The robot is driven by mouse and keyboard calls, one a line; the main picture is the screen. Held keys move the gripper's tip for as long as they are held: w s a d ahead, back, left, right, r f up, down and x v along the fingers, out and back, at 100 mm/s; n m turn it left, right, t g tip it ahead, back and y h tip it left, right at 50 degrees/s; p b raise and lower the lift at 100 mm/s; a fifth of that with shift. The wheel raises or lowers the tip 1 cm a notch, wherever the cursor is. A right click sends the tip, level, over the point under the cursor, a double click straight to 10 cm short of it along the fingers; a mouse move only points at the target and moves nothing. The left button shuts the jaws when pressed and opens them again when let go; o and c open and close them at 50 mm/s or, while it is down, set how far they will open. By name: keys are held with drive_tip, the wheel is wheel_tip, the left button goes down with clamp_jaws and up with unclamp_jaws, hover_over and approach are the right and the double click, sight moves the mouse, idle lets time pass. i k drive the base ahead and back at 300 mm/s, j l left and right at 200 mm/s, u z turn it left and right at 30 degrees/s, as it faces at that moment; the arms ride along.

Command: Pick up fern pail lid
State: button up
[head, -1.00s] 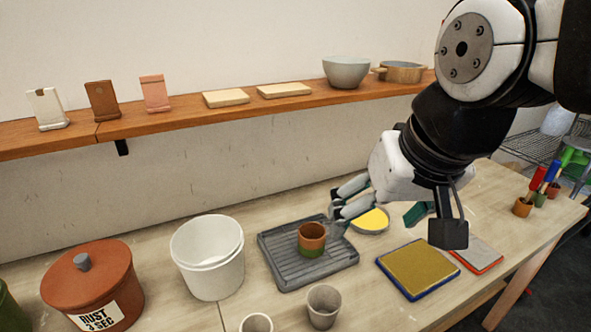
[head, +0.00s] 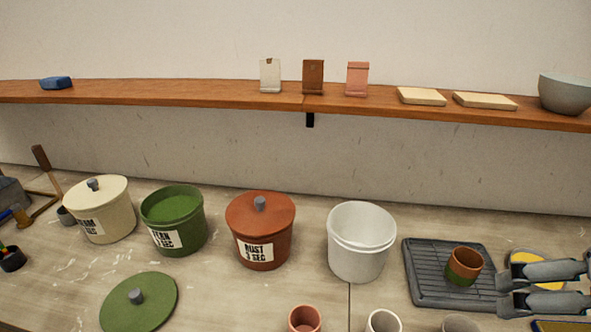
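The fern pail lid (head: 132,309) is a flat green disc with a grey knob. It lies on the table at the lower left, in front of the pails and apart from them. The green fern pail (head: 190,236) stands behind it, uncovered, with green contents. My gripper (head: 505,290) shows at the right edge, far to the right of the lid and beside the grey ribbed tray (head: 425,292). Its two fingers are apart with nothing seen between them. The rest of my arm is out of view.
A lidded cream pail (head: 112,222), a lidded rust pail (head: 275,242) and a white bucket (head: 360,264) stand along the table. A brown and green cup (head: 464,264) sits on the tray. Small cups (head: 305,320) stand at the front. Table around the lid is clear.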

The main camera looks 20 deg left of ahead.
sight(143, 302)
drive_tip(key=k+j+u, duration=0.15)
drive_tip(key=j+u, duration=0.25)
drive_tip(key=k+j+u, duration=0.1)
drive_tip(key=j+u, duration=0.2)
drive_tip(key=u, duration=0.15)
drive_tip(key=j+u, duration=0.4)
drive_tip(key=k+j, duration=0.05)
